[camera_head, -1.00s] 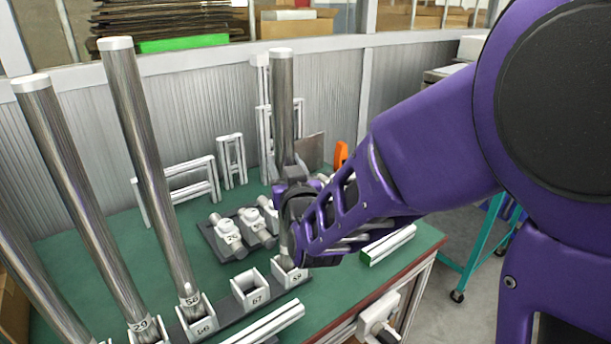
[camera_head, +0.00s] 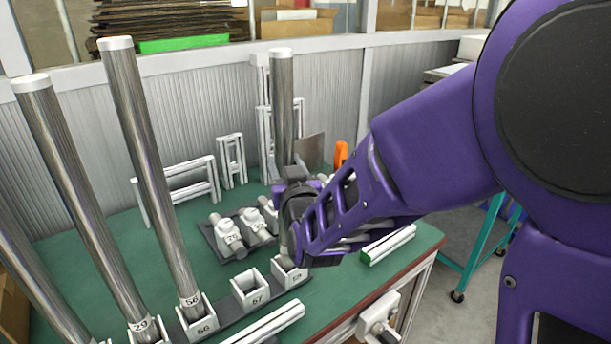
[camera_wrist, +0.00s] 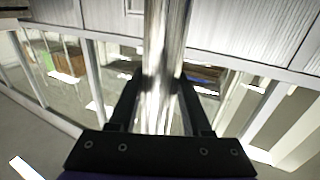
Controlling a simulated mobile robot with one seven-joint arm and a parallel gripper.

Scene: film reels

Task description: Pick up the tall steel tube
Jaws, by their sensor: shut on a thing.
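A tall steel tube (camera_head: 281,110) with a white top cap stands upright over the rightmost white socket (camera_head: 290,274) of a row on the green bench. My gripper (camera_head: 292,182) is shut around this tube on its lower part. My wrist hides part of the tube, and I cannot tell whether its lower end is seated in the socket. In the wrist view the shiny tube (camera_wrist: 165,45) runs between the two dark fingers of my gripper (camera_wrist: 160,85).
Taller steel tubes (camera_head: 150,165) (camera_head: 75,190) stand in sockets at the left. An empty white socket (camera_head: 250,290) lies between them and the held tube. White fittings (camera_head: 230,237) and small frames (camera_head: 231,160) sit behind. A grey ribbed wall (camera_head: 330,100) closes the back.

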